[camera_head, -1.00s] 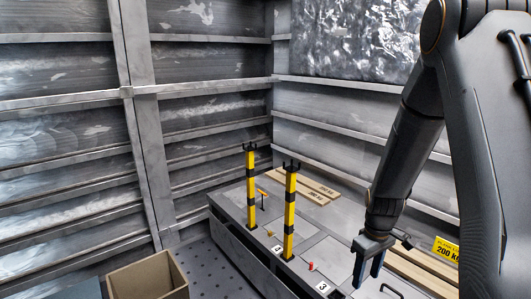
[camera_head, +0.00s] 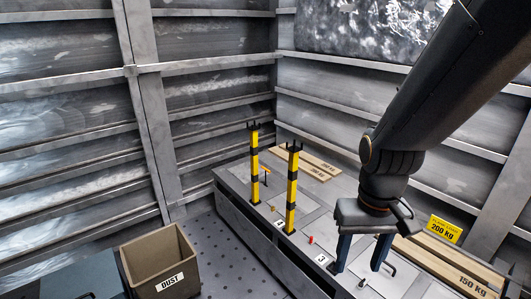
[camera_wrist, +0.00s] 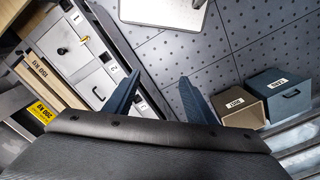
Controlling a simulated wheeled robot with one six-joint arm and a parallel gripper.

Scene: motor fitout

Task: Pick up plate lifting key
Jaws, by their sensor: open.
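My gripper (camera_head: 361,265) is open and empty, fingers pointing down, over the near part of the bench and well apart from the tool. In the wrist view my two fingers (camera_wrist: 159,95) are spread with floor between them. A small yellow item (camera_wrist: 62,50) and a black handle (camera_wrist: 84,40) show at left there; I cannot tell whether the yellow one is the key.
Two upright yellow-and-black posts (camera_head: 291,190) stand on the bench beside numbered plates. Wooden boards marked 150 kg (camera_head: 470,283) and a yellow 200 kg sign (camera_head: 443,230) lie to the right. A brown dust bin (camera_head: 158,262) stands on the floor. Perforated floor (camera_head: 222,262) is clear between.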

